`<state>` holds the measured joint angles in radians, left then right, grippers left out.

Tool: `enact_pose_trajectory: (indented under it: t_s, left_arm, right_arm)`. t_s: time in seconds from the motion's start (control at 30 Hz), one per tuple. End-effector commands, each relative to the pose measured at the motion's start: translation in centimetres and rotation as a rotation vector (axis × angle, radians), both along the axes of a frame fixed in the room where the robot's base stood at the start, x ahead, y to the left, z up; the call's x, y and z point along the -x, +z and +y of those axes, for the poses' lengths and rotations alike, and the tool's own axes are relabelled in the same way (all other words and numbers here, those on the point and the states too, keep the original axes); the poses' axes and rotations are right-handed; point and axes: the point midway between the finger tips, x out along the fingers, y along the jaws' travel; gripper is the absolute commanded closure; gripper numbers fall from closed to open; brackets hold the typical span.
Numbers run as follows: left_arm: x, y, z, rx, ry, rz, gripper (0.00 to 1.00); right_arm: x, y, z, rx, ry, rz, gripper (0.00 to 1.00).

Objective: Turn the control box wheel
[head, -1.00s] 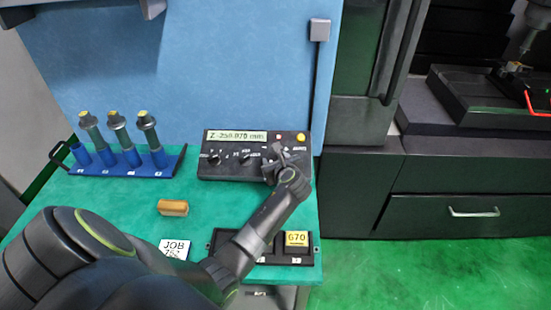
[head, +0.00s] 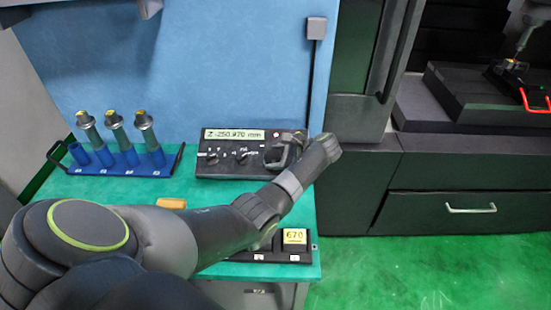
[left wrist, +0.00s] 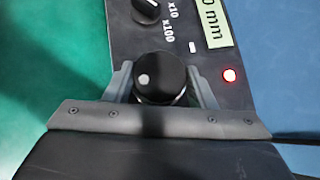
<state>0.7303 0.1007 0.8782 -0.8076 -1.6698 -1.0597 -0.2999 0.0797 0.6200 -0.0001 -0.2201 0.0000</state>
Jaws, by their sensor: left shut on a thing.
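The black control box (head: 226,168) lies on the green bench top in the head view, with a lit display reading about Z -250.970 mm. Its wheel (left wrist: 166,74) is a round black knob with a pale dot left of its middle in the left wrist view. My left gripper (head: 279,157) reaches the box's right end and is shut on the wheel. In the left wrist view one grey finger is on each side of the wheel. In the head view the gripper hides the wheel. My right gripper is not in view.
Smaller knobs (head: 241,153) sit on the box left of the wheel. A red light (left wrist: 229,75) glows nearby. A blue rack (head: 120,168) with several tool holders stands left. A black tray with a yellow 670 block (head: 295,236) lies in front. My left arm spans the bench.

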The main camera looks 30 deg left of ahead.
Motion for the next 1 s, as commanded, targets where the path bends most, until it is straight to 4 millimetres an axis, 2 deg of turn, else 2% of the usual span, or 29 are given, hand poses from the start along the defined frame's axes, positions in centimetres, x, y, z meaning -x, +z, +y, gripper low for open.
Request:
enact_pose_trajectory:
  t_s: [0.03, 0.5, 1.0]
  left_arm:
    - [0.0, -0.5, -0.1, 0.020, 0.042, -0.001, 0.73]
    - [-0.3, -0.4, 0.1, 0.144, 0.402, -0.079, 0.73]
    - [-0.3, -0.2, 0.2, 0.198, 0.552, -0.110, 0.73]
  right_arm:
    - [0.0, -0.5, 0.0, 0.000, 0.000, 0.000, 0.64]
    - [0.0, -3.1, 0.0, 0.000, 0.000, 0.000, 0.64]
    - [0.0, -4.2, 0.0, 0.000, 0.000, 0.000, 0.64]
